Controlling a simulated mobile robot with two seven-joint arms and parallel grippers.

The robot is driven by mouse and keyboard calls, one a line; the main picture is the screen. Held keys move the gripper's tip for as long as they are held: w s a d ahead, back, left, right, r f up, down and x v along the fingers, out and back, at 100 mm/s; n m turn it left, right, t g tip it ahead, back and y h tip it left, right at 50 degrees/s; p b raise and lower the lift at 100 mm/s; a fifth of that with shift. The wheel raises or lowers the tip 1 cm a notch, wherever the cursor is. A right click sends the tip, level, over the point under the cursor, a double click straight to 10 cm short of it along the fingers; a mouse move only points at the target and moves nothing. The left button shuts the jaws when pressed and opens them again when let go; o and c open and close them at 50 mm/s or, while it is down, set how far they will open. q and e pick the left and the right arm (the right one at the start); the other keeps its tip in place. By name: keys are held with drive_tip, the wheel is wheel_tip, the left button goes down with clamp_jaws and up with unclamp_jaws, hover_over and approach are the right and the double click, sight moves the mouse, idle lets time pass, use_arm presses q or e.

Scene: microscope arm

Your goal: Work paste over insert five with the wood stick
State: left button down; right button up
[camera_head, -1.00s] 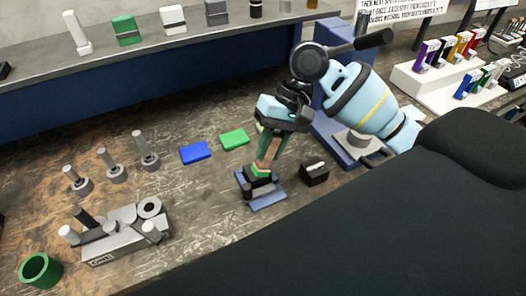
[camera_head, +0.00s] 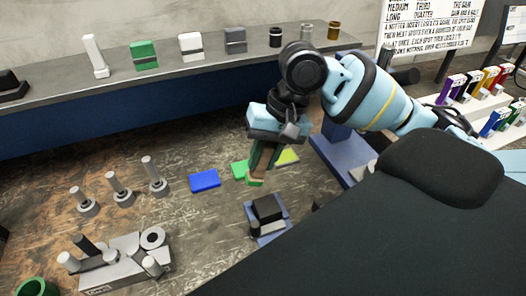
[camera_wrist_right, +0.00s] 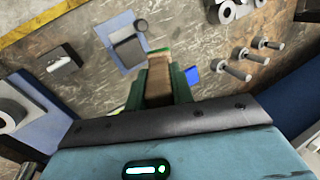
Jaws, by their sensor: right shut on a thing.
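My right gripper (camera_head: 262,158) is shut on the wood stick (camera_head: 260,174), which points down with green at its lower tip (camera_head: 254,183). In the right wrist view the stick (camera_wrist_right: 158,80) sits between the green fingers, its far end green. A black block (camera_head: 267,207) stands on a blue base plate (camera_head: 283,226), below and to the right of the stick tip in the head view. The block (camera_wrist_right: 129,48) also shows in the wrist view, apart from the stick. No number is readable, so I cannot tell which insert it is. My left gripper is not in view.
A blue pad (camera_head: 205,181), a green pad (camera_head: 239,169) and a yellow-green pad (camera_head: 288,156) lie behind the block. Upright pegs (camera_head: 118,188) and a grey metal fixture (camera_head: 126,262) stand left.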

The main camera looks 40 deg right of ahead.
sight(264, 168)
drive_tip(key=shift+f, duration=1.9)
drive_tip(key=shift+w+d, duration=0.15)
